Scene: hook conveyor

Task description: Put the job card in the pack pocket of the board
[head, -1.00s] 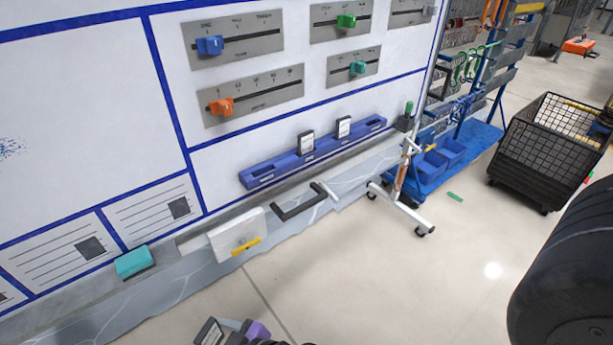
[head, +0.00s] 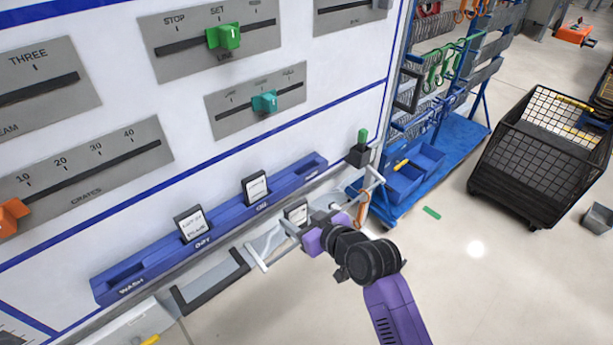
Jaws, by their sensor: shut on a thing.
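My gripper (head: 303,226) is shut on the job card (head: 297,212), a small white card with a dark frame. The card is held upright, in front of and below the right part of the blue pocket rail (head: 225,228), and looks apart from it. The rail runs along the lower board. Its left pocket (head: 125,273), labelled WASH, is empty. Two dark-framed cards stand in the middle pockets, one on the left (head: 190,223) and one on the right (head: 256,188). The right-end pocket (head: 311,166) is empty; I cannot read its label, so I cannot confirm it is the pack pocket.
Slider panels with a green knob (head: 224,37), teal knob (head: 265,102) and orange knob (head: 10,214) sit above the rail.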

